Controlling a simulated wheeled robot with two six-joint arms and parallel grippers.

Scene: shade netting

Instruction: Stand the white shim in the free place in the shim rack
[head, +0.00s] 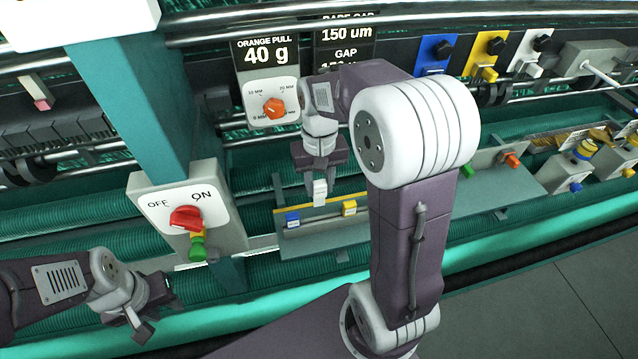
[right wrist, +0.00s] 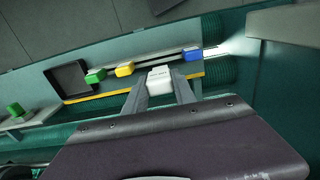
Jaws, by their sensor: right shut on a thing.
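The white shim (head: 320,192) is held by my right gripper (head: 319,178), upright at the shim rack (head: 318,234). It also shows between the fingers in the right wrist view (right wrist: 160,82). In the rack stand a blue shim (head: 292,219) and a yellow shim (head: 349,208), with a gap between them. The white shim is over the rack's yellow edge by that gap; I cannot tell whether it touches the rack. A green shim (right wrist: 95,75) shows beyond the yellow one in the right wrist view. My left gripper (head: 146,318) is low at the left, away from the rack.
A black tray (right wrist: 70,78) lies at the end of the rack. A switch box with a red knob (head: 186,218) stands left of the rack. Blue, yellow and white plates (head: 483,55) hang at the back. My right arm covers the rack's right part in the head view.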

